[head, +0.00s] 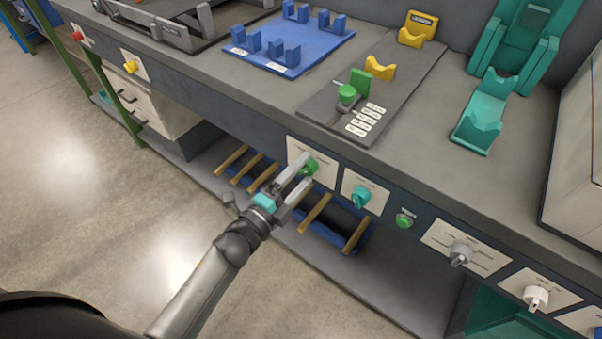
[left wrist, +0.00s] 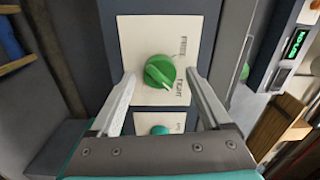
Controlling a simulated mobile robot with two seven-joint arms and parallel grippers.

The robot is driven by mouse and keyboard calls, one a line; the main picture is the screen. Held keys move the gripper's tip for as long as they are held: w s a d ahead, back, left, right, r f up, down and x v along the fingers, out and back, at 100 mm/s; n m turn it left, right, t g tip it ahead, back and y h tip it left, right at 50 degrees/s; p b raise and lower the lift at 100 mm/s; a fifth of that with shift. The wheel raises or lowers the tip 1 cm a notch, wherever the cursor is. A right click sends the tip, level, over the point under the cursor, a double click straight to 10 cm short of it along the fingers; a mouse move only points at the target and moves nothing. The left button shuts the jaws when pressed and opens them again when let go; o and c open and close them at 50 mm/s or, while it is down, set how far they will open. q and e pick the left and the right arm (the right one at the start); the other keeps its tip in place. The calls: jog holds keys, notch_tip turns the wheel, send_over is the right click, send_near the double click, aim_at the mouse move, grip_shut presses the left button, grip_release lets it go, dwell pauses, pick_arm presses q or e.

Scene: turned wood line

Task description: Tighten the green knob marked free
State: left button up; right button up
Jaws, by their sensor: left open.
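The green knob (left wrist: 159,71) sits on a pale plate (left wrist: 135,38) on the bench's front panel. Beside it, the plate reads FREE higher up and TIGHT lower down. The knob also shows in the head view (head: 311,167), partly behind the fingers. My left gripper (head: 300,174) is open at the panel, with one finger on each side of the knob in the left wrist view (left wrist: 160,85). I cannot tell whether the fingers touch it. My right gripper is not in view.
A teal knob (head: 361,196) and a green button (head: 404,221) are on the panel to the right, then a grey knob (head: 460,254) and a white knob (head: 537,297). Below, a blue crate (head: 325,231) holds wooden rods. The floor at left is clear.

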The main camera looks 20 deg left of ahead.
pick_arm(q)
jog(key=shift+s, duration=0.1)
jog(key=p+v, duration=0.2)
jog(key=v, duration=1.3)
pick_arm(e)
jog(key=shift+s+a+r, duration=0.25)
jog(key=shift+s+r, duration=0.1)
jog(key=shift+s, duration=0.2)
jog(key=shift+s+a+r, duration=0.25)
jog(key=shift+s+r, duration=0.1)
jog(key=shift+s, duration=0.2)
pick_arm(q)
jog(key=shift+r, duration=0.15)
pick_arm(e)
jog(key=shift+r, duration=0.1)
